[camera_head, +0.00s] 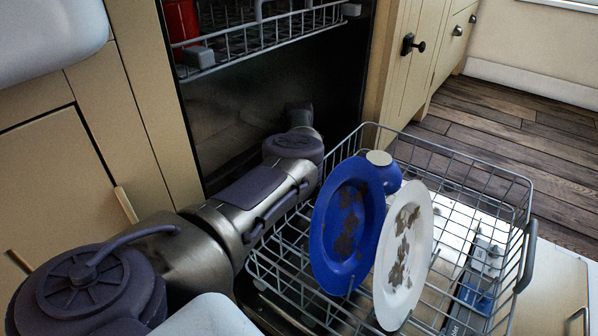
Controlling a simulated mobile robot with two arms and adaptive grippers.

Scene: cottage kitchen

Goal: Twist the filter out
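The filter is not visible; the floor of the dishwasher is hidden behind my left arm and the pulled-out lower rack. The open dishwasher (232,122) has a dark interior. My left arm comes in from the lower left and reaches across the left side of the lower rack into the cavity. Its far end is dark against the interior, and I cannot make out the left gripper or its fingers. My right gripper is not in view.
The lower rack (528,195) is pulled out, holding a stained blue plate (325,235), a stained white plate (415,250) and a blue cup (388,178). The upper rack (262,40) holds a red item (181,22). Cabinets (60,170) flank the dishwasher; wooden floor (500,130) lies right.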

